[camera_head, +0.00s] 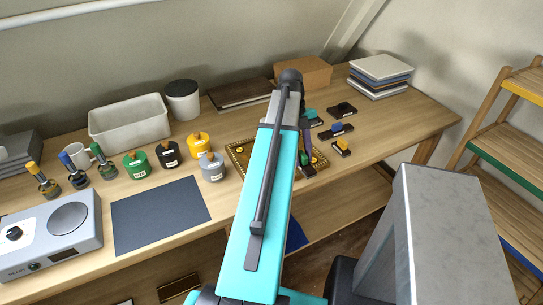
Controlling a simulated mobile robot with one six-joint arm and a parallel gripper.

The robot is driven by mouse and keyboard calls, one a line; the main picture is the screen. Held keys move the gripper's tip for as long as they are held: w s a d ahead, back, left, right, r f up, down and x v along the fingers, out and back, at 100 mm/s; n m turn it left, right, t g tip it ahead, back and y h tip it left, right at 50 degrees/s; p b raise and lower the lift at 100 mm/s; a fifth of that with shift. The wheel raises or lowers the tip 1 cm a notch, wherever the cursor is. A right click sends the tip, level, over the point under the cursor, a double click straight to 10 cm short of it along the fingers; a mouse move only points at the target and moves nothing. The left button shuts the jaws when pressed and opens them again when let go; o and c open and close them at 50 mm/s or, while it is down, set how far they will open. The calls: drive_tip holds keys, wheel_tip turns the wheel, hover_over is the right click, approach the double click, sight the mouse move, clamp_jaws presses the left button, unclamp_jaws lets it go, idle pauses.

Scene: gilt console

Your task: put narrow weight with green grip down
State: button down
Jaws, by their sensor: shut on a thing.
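My teal arm reaches over the console, and my gripper (306,138) shows only in part behind it, above the gilt-edged tray (237,152). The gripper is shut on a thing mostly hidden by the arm. A small bit of green (304,158) shows just below the gripper, fitting the narrow weight with green grip. I cannot tell whether that weight touches the tray.
The dark mat (160,214) is bare. A white bin (130,124) stands behind.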

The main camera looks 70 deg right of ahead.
drive_tip(key=shift+w+d, duration=0.1)
drive_tip(key=shift+d, duration=0.05)
drive_tip(key=w+d+p, duration=0.1)
drive_tip(key=d, duration=0.4)
drive_tip(key=w+d+f+p, duration=0.1)
drive_tip(key=d, duration=0.4)
drive_tip(key=w+d+p, duration=0.1)
drive_tip(key=d+p, duration=0.1)
drive_tip(key=d, duration=0.3)
drive_tip(key=shift+d+f, duration=0.15)
drive_tip(key=shift+f, duration=0.05)
drive_tip(key=shift+s+f, duration=0.1)
idle(0.4)
drive_tip(key=shift+f+p, duration=0.9)
drive_tip(key=shift+f, duration=0.75)
drive_tip(key=shift+f, duration=0.1)
